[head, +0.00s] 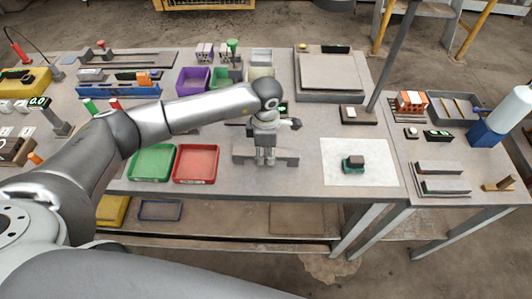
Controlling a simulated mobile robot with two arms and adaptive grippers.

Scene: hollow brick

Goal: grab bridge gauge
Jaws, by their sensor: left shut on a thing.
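The bridge gauge appears to be the low grey bar (286,157) on the front middle of the table, with a block-like foot at each end. My left arm comes in from the left and its gripper (265,160) points down at the middle of this bar. Its fingers are shut on the bar and hide its middle part. The bar looks level and close to the tabletop; I cannot tell whether it touches it. My right gripper is not in view.
A red tray (196,164) and a green tray (152,162) lie left of the bar. A white sheet (375,174) with a small green-and-dark block (353,164) lies to the right. A grey surface plate (330,75) stands behind. Bare tabletop lies in front of the bar.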

